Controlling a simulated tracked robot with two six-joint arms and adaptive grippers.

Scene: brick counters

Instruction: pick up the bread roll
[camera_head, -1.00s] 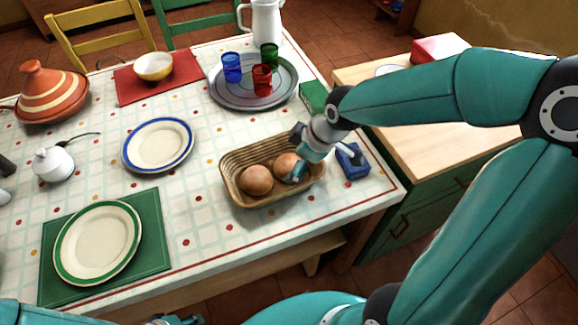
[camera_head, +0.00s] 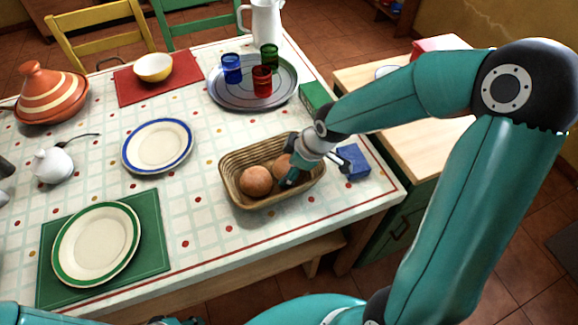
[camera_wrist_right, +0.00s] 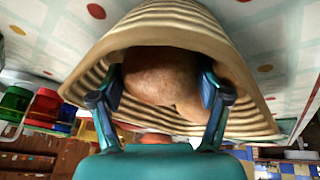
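Two round brown bread rolls lie in a wicker basket (camera_head: 243,197) near the table's right side. One roll (camera_head: 256,181) sits in the left half; the other roll (camera_head: 282,166) is partly hidden by my right gripper (camera_head: 302,174). In the right wrist view, the gripper's two spread fingers (camera_wrist_right: 160,95) stand on either side of a roll (camera_wrist_right: 155,72), inside the basket rim (camera_wrist_right: 165,35). The fingers are close to the roll's sides; no firm grip shows. Only a small dark part of my left gripper (camera_head: 178,321) shows at the bottom edge.
A blue box (camera_head: 353,162) stands right of the basket and a green box (camera_head: 314,97) behind it. A tray (camera_head: 222,95) with coloured cups is farther back. Plates (camera_head: 158,145) lie to the left.

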